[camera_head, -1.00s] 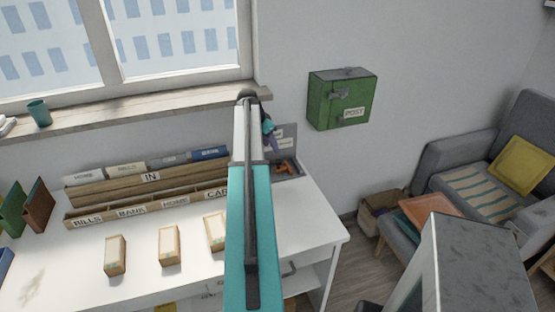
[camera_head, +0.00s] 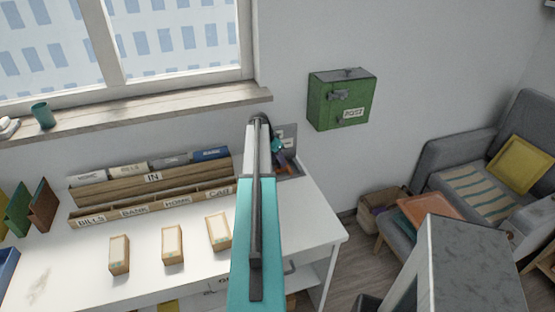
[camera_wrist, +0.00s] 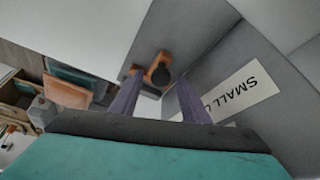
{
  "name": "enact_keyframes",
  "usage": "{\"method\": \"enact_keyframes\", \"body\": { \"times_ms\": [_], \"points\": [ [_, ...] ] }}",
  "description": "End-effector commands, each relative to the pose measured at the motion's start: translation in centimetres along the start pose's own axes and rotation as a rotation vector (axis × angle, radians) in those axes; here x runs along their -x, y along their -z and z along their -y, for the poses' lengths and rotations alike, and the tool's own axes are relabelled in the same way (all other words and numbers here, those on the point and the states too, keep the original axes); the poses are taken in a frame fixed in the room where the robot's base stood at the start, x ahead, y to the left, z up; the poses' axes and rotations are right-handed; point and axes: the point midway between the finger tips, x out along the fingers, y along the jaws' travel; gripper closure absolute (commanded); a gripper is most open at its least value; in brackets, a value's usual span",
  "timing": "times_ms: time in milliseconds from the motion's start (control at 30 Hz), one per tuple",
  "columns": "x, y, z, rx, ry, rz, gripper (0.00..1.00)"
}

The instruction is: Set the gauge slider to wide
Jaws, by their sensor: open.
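In the wrist view an orange piece with a dark round knob (camera_wrist: 158,71), which looks like the gauge slider, sits beside a grey panel (camera_wrist: 215,65). A white label (camera_wrist: 243,92) on the panel reads "SMALL"; the rest of its text is cut off. My gripper (camera_wrist: 160,98) is open, its two purple-grey fingers pointing towards the knob, one on each side in the picture. I cannot tell whether they touch it. In the head view my gripper (camera_head: 280,158) is at the right end of the desk, before the grey panel (camera_head: 290,133); my arm hides part of this area.
The white desk (camera_head: 200,268) holds a wooden letter sorter (camera_head: 150,190) and several small wooden blocks (camera_head: 172,245). A green post box (camera_head: 342,98) hangs on the wall. A grey sofa (camera_head: 440,160) and a box (camera_head: 380,200) stand to the right.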

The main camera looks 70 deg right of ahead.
Motion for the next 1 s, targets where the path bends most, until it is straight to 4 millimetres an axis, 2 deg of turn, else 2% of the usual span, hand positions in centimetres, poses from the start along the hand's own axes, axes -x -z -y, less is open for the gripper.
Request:
{"method": "enact_keyframes", "body": {
  "times_ms": [367, 600, 833, 1000],
  "points": [
    [-0.3, 0.0, -0.1, -0.001, 0.0, 0.0, 0.58],
    [-0.3, 0.0, -0.1, -0.001, -0.001, 0.0, 0.98],
    [-0.3, -0.1, -0.1, -0.001, -0.002, 0.0, 1.0],
    [0.0, -1.4, 0.5, -0.001, 0.0, 0.0, 1.0]
  ]
}}
